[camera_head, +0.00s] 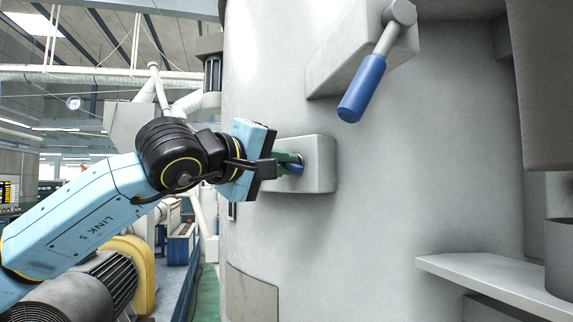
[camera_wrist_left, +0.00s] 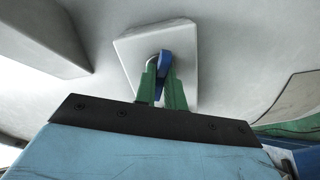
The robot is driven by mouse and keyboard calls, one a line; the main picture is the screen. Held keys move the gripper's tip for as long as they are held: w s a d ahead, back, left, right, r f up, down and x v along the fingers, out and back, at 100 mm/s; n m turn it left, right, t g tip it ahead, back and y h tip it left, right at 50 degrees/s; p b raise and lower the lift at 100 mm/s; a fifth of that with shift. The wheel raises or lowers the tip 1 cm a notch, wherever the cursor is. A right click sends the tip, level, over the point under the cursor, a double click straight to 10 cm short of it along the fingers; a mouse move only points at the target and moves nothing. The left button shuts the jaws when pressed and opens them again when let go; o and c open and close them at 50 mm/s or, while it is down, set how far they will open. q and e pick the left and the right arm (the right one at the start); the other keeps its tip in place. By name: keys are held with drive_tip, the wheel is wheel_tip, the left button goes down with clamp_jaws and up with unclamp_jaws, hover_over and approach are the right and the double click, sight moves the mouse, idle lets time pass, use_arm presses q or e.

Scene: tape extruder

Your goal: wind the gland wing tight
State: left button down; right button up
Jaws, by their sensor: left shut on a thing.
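The gland wing (camera_wrist_left: 163,66) is a small blue piece standing out of a pale square housing (camera_head: 318,163) on the machine's curved grey wall. In the left wrist view the housing (camera_wrist_left: 182,42) is behind the wing. My left gripper (camera_head: 291,164) reaches it from the left, and its green fingers show in the left wrist view (camera_wrist_left: 161,85), one on each side of the wing. They are shut on the wing. In the head view the fingers hide much of the wing. My right gripper is in neither view.
A lever with a blue grip (camera_head: 362,88) sticks out from a block on the wall, above and right of the housing. A pale shelf (camera_head: 490,278) juts out at the lower right. The wall between is bare.

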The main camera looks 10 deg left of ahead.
sight(282, 165)
use_arm(q)
drive_tip(key=shift+m, duration=1)
drive_tip(key=shift+m+p, duration=0.35)
drive_tip(key=shift+m, duration=0.65)
drive_tip(key=c, duration=1.4)
unclamp_jaws()
drive_tip(key=shift+o, duration=0.2)
drive_tip(key=shift+b+v, duration=0.85)
drive_tip(key=shift+v, duration=0.65)
drive_tip(key=shift+b+v, duration=1)
drive_tip(key=shift+v, duration=1.55)
